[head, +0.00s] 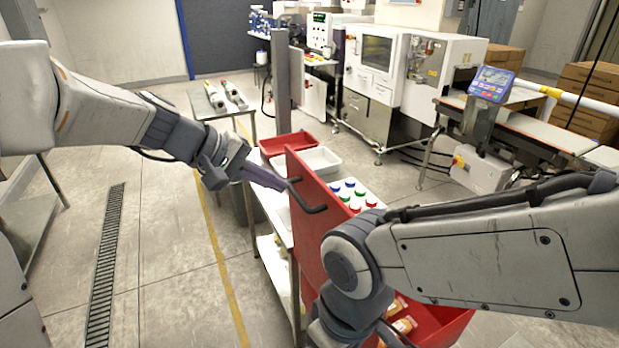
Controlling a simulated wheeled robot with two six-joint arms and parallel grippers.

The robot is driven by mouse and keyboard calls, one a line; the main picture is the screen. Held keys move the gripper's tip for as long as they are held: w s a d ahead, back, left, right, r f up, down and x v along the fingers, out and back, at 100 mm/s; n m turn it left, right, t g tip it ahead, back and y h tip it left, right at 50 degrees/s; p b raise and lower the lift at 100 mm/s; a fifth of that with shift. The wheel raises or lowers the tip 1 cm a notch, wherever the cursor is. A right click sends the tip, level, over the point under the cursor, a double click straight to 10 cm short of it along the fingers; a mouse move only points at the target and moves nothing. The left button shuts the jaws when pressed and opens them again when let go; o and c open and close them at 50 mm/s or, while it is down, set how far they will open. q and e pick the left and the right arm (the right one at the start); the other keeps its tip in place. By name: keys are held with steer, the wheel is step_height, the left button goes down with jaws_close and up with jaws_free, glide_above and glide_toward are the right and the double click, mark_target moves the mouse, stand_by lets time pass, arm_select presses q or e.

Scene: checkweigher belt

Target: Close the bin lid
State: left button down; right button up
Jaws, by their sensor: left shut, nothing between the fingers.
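The red bin (447,325) is at the bottom, right of centre, mostly hidden behind my right arm. Its red lid (310,237) stands upright, so the bin is open. A black handle (316,209) sticks out from the lid's left face. My left gripper (282,184) is shut and empty, with its purple fingers pointing at the lid next to the handle's upper end. I cannot tell whether the fingertips touch it. My right arm crosses the lower right in front of the bin; its fingers are not visible.
Orange and white packs (404,325) lie in the bin. Behind the lid, a table carries a white tray (322,160), a red tray (287,143) and several coloured caps (348,190). A checkweigher belt (530,130) stands at the right. The floor at left is clear.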

mark_target(323, 192)
arm_select(q)
steer(key=d+f+p, duration=0.1)
steer(key=d, duration=0.1)
steer(key=w+d+p, duration=0.1)
steer(key=d, duration=0.1)
steer(key=w+d+f+p, duration=0.1)
steer(key=d, duration=0.1)
steer(key=shift+w+f, duration=0.15)
steer(key=shift+f, duration=0.15)
steer(key=shift+w+d+f, duration=0.15)
steer(key=shift+w+d, duration=0.05)
steer(key=shift+d, duration=0.25)
